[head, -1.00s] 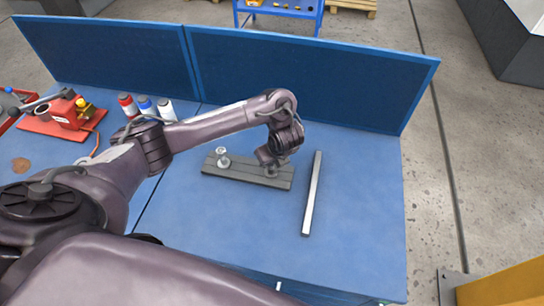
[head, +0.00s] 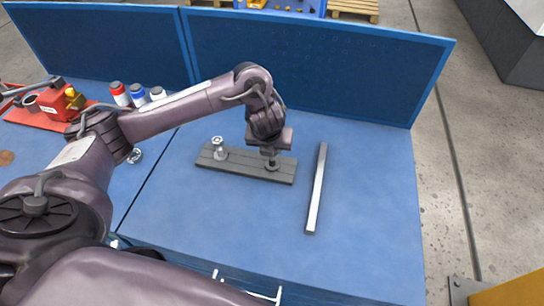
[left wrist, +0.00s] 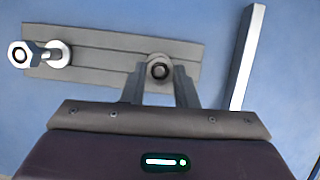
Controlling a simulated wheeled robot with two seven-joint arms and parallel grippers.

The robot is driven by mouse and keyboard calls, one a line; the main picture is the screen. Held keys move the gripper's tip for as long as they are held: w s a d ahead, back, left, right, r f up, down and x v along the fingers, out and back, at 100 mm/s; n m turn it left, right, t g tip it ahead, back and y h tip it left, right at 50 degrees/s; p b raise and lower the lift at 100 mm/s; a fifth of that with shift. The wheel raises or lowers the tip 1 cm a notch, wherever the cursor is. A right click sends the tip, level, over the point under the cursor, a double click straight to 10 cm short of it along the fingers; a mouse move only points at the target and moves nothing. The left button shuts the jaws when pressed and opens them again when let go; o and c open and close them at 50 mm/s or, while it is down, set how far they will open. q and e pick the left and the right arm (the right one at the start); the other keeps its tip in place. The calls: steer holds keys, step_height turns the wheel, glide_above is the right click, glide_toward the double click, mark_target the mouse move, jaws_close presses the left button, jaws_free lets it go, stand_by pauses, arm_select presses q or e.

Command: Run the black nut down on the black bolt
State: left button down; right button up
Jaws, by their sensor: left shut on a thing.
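A grey grooved plate (head: 225,168) lies on the blue bench. The black bolt (head: 272,166) stands near the plate's right end, under my left gripper (head: 271,156), which points straight down. In the left wrist view the fingers (left wrist: 159,80) are closed on the sides of the black nut (left wrist: 159,70), at the top of the bolt. The fingers and the steep angle hide how far down the thread the nut sits. A silver bolt with a silver nut (head: 217,141) stands upright at the plate's left end; it also shows in the left wrist view (left wrist: 19,54). My right gripper is out of view.
A silver bar (head: 316,188) lies right of the plate. Red, blue and white-capped bottles (head: 138,95) and a red vise-like tool (head: 62,104) stand at the back left. Blue panels (head: 310,65) close off the rear. The bench front is clear.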

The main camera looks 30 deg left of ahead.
arm_select(q)
steer(key=m+h+b, duration=0.1)
steer(key=m+b, duration=0.3)
steer(key=b, duration=0.1)
steer(key=m+h+b, duration=0.1)
steer(key=m+b, duration=0.1)
steer(key=m, duration=0.1)
steer(key=shift+w+a+f+h+b, duration=0.2)
steer(key=shift+a+h+b, duration=0.1)
steer(key=shift+a, duration=0.1)
steer(key=shift+r+m+h+b, duration=0.1)
steer(key=shift+m+h+b, duration=0.2)
steer(key=shift+m, duration=0.4)
steer(key=m, duration=0.1)
steer(key=m+h, duration=0.1)
steer(key=shift+a+r+m+g, duration=0.1)
steer(key=shift+r+m+g, duration=0.1)
steer(key=shift+m+g, duration=0.1)
steer(key=shift+r+m, duration=0.1)
steer(key=shift+m, duration=0.6)
steer(key=m+p, duration=0.1)
steer(key=m, duration=0.1)
steer(key=m+g+h+p, duration=0.1)
steer(key=m, duration=0.1)
steer(key=shift+a+g, duration=0.15)
steer(key=shift+g, duration=0.15)
steer(key=c, duration=1.4)
jaws_free()
steer(key=shift+o, duration=0.2)
steer(key=shift+f, duration=0.2)
